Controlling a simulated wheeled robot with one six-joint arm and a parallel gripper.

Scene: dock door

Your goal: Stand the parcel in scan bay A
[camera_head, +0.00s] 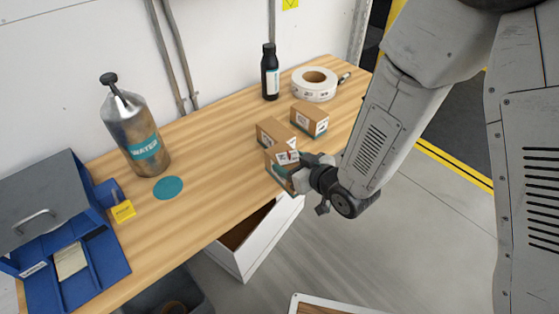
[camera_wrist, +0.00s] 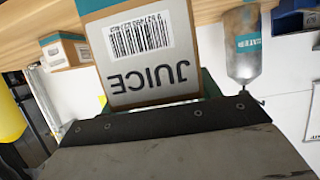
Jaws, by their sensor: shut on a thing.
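My gripper (camera_head: 303,168) is shut on a cardboard parcel (camera_head: 279,172) near the table's front edge. In the wrist view the held parcel (camera_wrist: 137,50) shows a white label with a barcode and the word JUICE upside down. Two similar cardboard boxes stand close behind it: one box (camera_head: 272,131) just behind and one box (camera_head: 309,119) to its right. Whether the held parcel touches the table or the nearer box is unclear. No marking for scan bay A is readable; a small yellow tag (camera_head: 123,211) stands by a blue case at the left.
The blue case (camera_head: 95,255) and a steel WATER bottle (camera_head: 138,135) stand left, with a teal disc (camera_head: 168,187) on the table. An open white drawer (camera_head: 268,238) sticks out below. The middle table is clear.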

